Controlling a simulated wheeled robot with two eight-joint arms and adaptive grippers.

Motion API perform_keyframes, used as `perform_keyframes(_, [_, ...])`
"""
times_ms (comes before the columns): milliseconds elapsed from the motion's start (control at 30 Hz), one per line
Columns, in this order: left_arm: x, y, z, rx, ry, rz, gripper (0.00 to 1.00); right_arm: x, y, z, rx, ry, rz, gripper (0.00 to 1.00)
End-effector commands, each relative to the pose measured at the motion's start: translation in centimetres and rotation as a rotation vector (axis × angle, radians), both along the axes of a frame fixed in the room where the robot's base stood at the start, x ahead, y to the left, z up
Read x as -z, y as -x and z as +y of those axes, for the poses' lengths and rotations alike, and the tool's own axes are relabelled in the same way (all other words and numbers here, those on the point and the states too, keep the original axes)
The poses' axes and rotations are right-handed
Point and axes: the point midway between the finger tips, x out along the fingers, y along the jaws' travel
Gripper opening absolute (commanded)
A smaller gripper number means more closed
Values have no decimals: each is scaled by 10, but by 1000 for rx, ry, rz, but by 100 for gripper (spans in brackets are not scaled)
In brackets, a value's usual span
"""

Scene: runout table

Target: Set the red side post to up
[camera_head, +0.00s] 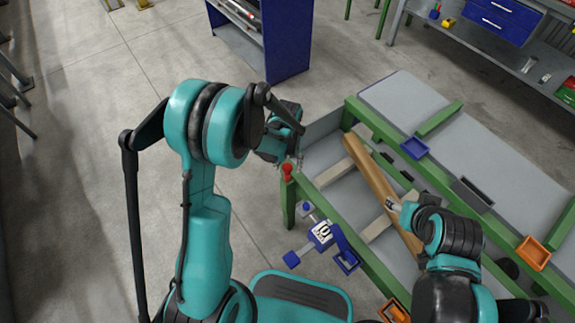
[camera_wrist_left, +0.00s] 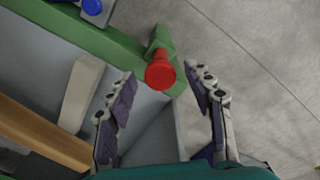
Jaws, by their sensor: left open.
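In the left wrist view the post (camera_wrist_left: 160,72) shows nearly end-on, on a green corner piece. I cannot tell its height setting. My left gripper (camera_head: 296,160) is open and empty close to the post. In the left wrist view its spread fingers (camera_wrist_left: 160,76) lie to either side of the post in the picture, with no contact visible. My right gripper (camera_head: 392,204) is small and partly hidden over the table.
A wooden beam (camera_head: 378,183) lies along the table. A blue-and-white device with a handle (camera_head: 320,235) sits at the table's left side. Blue (camera_head: 414,147) and orange (camera_head: 533,252) trays are on the frame. A blue cabinet (camera_head: 287,45) stands behind.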

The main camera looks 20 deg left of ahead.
Motion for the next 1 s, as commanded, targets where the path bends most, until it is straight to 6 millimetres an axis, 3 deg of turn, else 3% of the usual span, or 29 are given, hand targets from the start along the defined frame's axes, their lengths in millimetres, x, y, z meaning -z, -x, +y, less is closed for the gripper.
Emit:
perform_keyframes(167, [-1, 0, 0, 0, 0, 0, 50, -1, 0, 0, 0, 0, 0, 52])
perform_keyframes(300, [-1, 0, 0, 0, 0, 0, 13, -1, 0, 0, 0, 0, 0, 52])
perform_keyframes(367, [-1, 0, 0, 0, 0, 0, 0, 0, 0, 0, 0, 0, 0, 52])
perform_keyframes(667, [-13, 0, 0, 0, 1, 0, 0, -9, 0, 0, 0, 0, 0, 52])
perform_keyframes(867, [-58, 0, 0, 0, 3, 0, 0, -38, 0, 0, 0, 0, 0, 52])
perform_keyframes(1000, [-99, 0, 0, 0, 3, 0, 0, -64, 0, 0, 0, 0, 0, 52])
